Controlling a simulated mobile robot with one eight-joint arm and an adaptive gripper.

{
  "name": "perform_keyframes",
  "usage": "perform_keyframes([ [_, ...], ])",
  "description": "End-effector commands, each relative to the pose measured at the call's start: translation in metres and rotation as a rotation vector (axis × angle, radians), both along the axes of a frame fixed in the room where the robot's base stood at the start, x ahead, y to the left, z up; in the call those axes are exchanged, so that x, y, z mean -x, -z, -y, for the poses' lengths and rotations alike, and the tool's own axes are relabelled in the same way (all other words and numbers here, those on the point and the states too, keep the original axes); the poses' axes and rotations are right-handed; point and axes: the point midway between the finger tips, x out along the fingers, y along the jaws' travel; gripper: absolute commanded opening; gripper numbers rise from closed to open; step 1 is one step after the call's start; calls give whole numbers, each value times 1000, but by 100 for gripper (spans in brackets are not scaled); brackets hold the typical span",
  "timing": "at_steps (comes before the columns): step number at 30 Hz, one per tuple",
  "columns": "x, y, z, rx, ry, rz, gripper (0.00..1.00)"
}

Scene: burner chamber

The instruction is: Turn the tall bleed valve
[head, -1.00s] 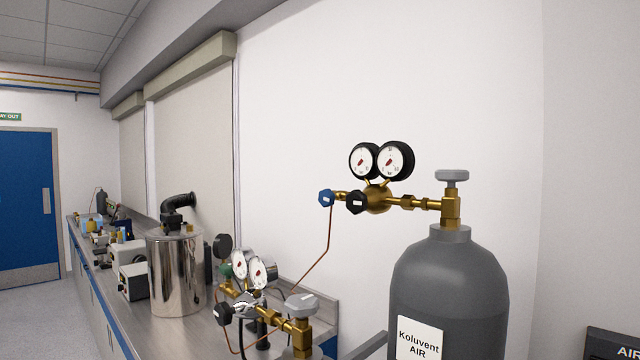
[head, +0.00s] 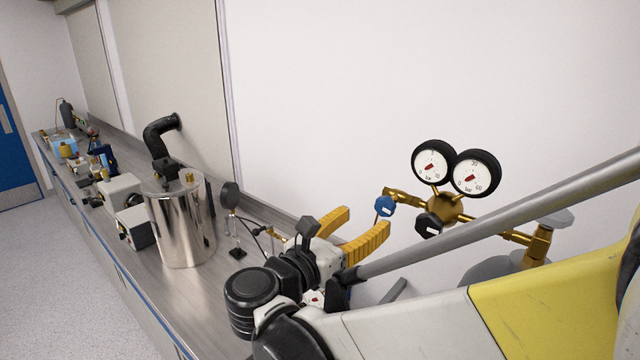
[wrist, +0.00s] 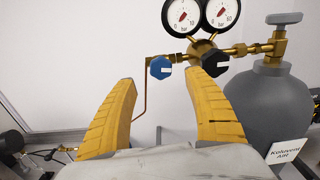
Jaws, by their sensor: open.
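The tall grey cylinder (wrist: 262,98), labelled Koluvent AIR, carries a brass regulator with two dials. A blue knob (head: 384,206) sits at the regulator's left end, and a black knob (head: 428,224) sits below the dials. Neither knob is labelled as the bleed valve in a way I can read. My gripper (head: 365,222) is open and empty, left of the blue knob in the head view. In the wrist view the blue knob (wrist: 160,67) appears between the two yellow fingertips (wrist: 165,78), beyond them and not touched. The black knob (wrist: 214,62) appears just above the right fingertip.
A grey handwheel (wrist: 284,18) tops the cylinder's brass valve. A thin copper pipe (wrist: 145,95) runs down from the blue knob. A steel vessel (head: 180,225) stands on the bench to the left. My arm hides much of the cylinder in the head view.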

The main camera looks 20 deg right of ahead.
Motion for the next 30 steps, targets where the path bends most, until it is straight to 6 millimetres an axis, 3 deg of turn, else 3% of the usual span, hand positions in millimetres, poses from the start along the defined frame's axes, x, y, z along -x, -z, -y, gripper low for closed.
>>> perform_keyframes([
  [12,-42,0,66,-3,4,0,61],
  [25,-50,1,77,-4,-1,1,61],
  [26,-50,1,77,-4,-1,1,59],
  [30,-50,1,77,-4,0,1,17],
])
